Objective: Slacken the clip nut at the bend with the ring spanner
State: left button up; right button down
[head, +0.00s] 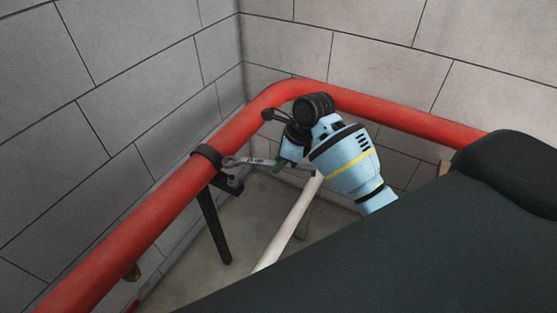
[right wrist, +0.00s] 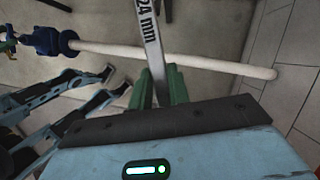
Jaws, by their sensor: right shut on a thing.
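A red pipe (head: 160,203) runs along the left wall and bends at the corner. A dark clip (head: 207,155) goes around it before the bend, with a lug and small dark fittings (head: 230,184) below. The nut itself is too small to make out for sure. My right gripper (head: 281,164) is shut on the ring spanner (head: 252,161). The spanner's ring end lies beside the clip; I cannot tell whether it is around the nut. In the right wrist view the spanner (right wrist: 150,35), marked 24 mm, stands out from the green fingers (right wrist: 159,86); its ring end is out of frame. My left gripper is not in view.
A dark post (head: 214,228) stands under the clip. Grey block walls (head: 340,65) close the corner behind.

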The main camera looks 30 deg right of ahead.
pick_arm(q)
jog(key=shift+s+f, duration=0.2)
pick_arm(e)
jog(key=shift+f, duration=2.45)
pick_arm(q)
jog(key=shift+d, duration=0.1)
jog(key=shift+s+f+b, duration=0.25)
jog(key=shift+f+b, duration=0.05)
pick_arm(e)
jog(key=shift+f, duration=1.35)
